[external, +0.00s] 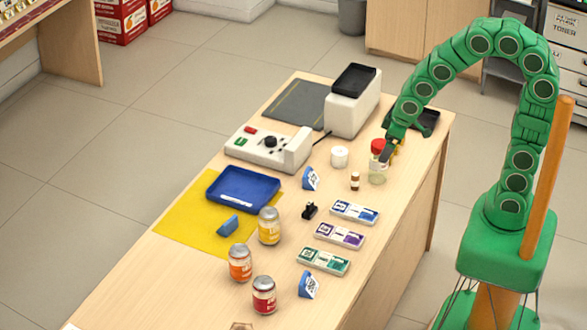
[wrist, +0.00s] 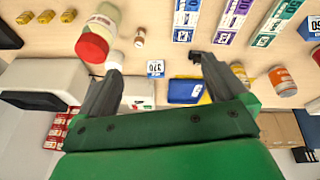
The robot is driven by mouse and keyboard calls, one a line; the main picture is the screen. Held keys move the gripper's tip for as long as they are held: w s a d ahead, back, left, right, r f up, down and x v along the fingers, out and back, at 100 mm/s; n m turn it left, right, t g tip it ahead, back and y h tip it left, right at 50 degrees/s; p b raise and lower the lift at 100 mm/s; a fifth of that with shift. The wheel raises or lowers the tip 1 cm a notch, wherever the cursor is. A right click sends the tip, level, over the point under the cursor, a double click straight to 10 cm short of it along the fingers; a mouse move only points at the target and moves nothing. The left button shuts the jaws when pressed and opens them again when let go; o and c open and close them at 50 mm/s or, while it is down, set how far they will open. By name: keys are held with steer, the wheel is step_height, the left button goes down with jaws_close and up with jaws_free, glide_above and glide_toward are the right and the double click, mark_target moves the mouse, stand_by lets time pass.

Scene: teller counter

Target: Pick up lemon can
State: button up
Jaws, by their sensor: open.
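The lemon can, a silver-topped can with a yellow label (external: 269,226), stands on the counter at the yellow mat's right edge in the external view. In the wrist view it shows partly, small, beyond the right finger (wrist: 240,73). My gripper (external: 391,150) is open and empty at the counter's far right part, beside a red-lidded jar (external: 377,171), well away from the lemon can. Both fingers show in the wrist view (wrist: 157,62) with nothing held between them; the jar is at upper left there (wrist: 97,38).
An orange can (external: 240,263) and a red can (external: 264,295) stand near the lemon can. A blue tray (external: 243,190), small blue stands, banknote-like packs (external: 339,235), a small brown bottle (external: 355,181) and a white device (external: 265,146) also occupy the counter (external: 190,287).

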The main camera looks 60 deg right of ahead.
steer(key=w+a+f+n+t+y, duration=0.15)
steer(key=w+a+f, duration=0.25)
steer(key=w, duration=0.5)
steer(key=n+t+y, duration=0.4)
steer(key=t+y, duration=0.2)
steer(key=y, duration=0.1)
glide_toward(269, 219)
steer(key=w+f, duration=0.3)
steer(key=shift+m+g, duration=0.25)
steer(key=shift+w+d+f+x, duration=0.1)
steer(key=shift+d+x, duration=0.05)
steer(key=shift+x, duration=0.95)
steer(key=shift+w+d+f+x, duration=0.1)
steer(key=shift+d+x, duration=0.1)
steer(key=shift+x, duration=0.85)
steer(key=shift+w+d+x, duration=0.1)
steer(key=shift+d+x, duration=0.05)
steer(key=shift+x, duration=0.95)
steer(key=shift+w+a+f, duration=0.1)
steer(key=shift+w+a, duration=0.1)
steer(key=shift+w, duration=0.15)
steer(key=c, duration=1.3)
